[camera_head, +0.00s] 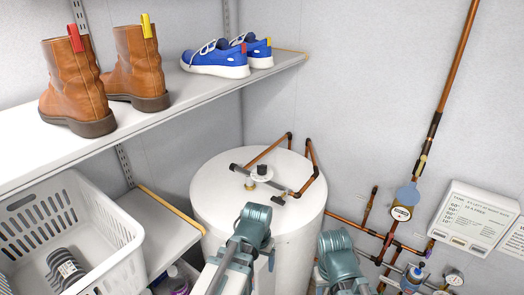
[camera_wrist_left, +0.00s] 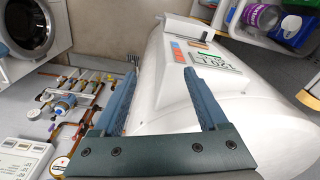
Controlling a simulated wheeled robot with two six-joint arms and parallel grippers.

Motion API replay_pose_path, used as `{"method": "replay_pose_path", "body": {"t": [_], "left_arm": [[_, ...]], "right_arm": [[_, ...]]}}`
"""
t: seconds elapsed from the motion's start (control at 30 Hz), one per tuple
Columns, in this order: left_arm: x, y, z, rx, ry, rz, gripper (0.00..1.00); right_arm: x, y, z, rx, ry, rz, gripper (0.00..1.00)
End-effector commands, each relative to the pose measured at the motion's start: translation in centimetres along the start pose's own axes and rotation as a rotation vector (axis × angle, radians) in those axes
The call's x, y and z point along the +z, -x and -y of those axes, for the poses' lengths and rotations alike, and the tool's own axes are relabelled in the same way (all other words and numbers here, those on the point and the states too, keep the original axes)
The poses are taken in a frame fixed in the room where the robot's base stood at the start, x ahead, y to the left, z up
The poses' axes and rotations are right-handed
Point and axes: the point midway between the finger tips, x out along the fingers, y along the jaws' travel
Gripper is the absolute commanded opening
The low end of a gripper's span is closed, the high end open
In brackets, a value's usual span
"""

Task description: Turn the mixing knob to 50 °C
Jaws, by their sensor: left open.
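My left gripper (camera_wrist_left: 159,72) is open and empty in the left wrist view, its two blue fingers spread with the white tank behind and between them. In the head view my left arm rises from the bottom centre in front of the tank; its fingertips are hard to make out. A small valve with a blue knob (camera_head: 416,275) sits on the copper pipes at the lower right; it looks like the mixing knob and is apart from the gripper. It also seems to show in the left wrist view (camera_wrist_left: 63,105), left of the fingers. Its temperature setting is unreadable.
The white tank (camera_head: 222,183) stands at the centre. A gauge with a blue top (camera_head: 403,205), a round dial (camera_head: 453,278) and a white temperature sign (camera_head: 470,216) are at right. Shelves with boots (camera_head: 70,85), blue shoes (camera_head: 217,62) and a white basket (camera_head: 115,228) are at left.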

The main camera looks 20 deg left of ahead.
Motion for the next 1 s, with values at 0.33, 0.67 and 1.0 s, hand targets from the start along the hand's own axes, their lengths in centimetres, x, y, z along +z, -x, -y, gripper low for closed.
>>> {"method": "replay_pose_path", "body": {"t": [0.33, 0.67, 1.0], "left_arm": [[-7.4, 6.1, 1.7, 0.128, -0.044, -0.345, 0.76], [-15.8, 12.5, 5.7, 0.117, -0.069, -0.871, 0.76], [-18.2, 16.8, 9.6, 0.022, -0.027, -1.107, 0.76]], "right_arm": [[0.3, 4.6, -0.4, -0.001, -0.005, 0.001, 0.5], [0.3, 4.5, -0.4, -0.001, -0.005, 0.001, 0.5], [0.3, 4.5, -0.4, -0.001, -0.004, 0.001, 0.5]]}}
